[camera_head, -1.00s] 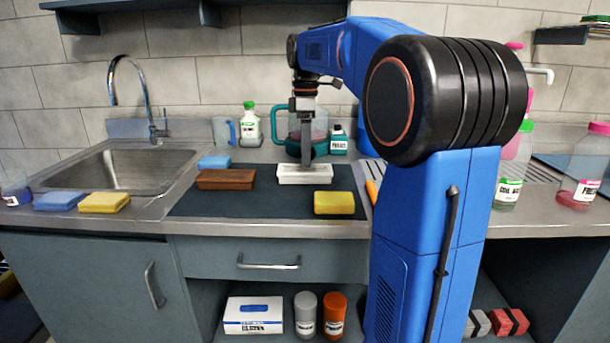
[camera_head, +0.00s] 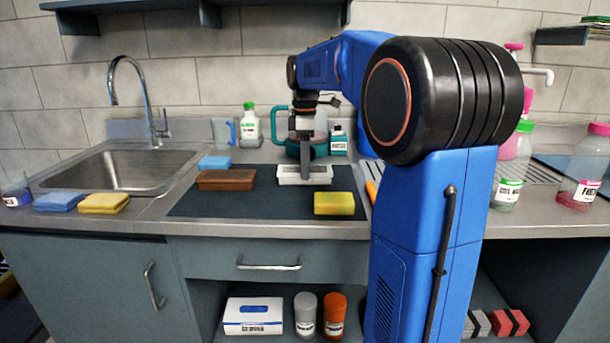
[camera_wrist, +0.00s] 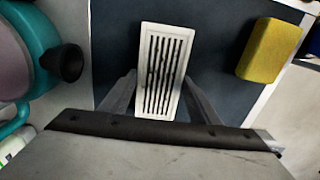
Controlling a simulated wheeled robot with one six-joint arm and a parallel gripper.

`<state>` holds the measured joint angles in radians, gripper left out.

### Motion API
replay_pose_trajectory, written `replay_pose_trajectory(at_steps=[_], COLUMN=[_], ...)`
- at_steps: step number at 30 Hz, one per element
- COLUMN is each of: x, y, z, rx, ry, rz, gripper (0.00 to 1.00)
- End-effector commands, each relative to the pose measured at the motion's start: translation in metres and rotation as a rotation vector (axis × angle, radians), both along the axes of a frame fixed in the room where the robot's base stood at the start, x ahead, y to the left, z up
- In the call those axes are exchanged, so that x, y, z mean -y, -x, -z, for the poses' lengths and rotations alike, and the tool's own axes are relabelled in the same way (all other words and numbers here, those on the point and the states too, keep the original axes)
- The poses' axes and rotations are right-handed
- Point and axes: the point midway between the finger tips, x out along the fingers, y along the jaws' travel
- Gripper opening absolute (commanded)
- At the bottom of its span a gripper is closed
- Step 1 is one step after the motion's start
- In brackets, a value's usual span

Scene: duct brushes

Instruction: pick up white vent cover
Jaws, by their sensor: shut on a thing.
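The white vent cover (camera_head: 291,176) lies on the dark mat on the counter. In the wrist view the white vent cover (camera_wrist: 160,68) is a slotted rectangle, slightly tilted in the picture. My gripper (camera_head: 307,178) is down at the vent cover from above. In the wrist view my gripper (camera_wrist: 160,92) has one finger on each side of the cover, shut on it. The fingertips are partly hidden behind the cover. I cannot tell whether the cover is clear of the mat.
The dark mat (camera_head: 240,205) also holds a brown block (camera_head: 226,180), a yellow sponge (camera_head: 334,204) and a blue sponge (camera_head: 214,162). A teal jug (camera_head: 278,125) and bottles stand behind. The sink (camera_head: 125,171) is at the left.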

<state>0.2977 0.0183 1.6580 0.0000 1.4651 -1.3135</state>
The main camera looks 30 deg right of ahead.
Motion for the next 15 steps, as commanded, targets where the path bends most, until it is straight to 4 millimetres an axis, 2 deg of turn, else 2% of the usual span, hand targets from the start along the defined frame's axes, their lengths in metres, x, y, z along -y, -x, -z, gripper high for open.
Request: replay_pose_trajectory(at_steps=[5, 8, 15], x=[0.000, 0.000, 0.000], y=[0.000, 0.000, -0.001], z=[-0.002, -0.010, -0.050], rx=[0.001, 0.002, 0.003], ry=[0.001, 0.000, 0.001], rz=[0.000, 0.000, 0.000], gripper=[0.26, 0.26, 0.26])
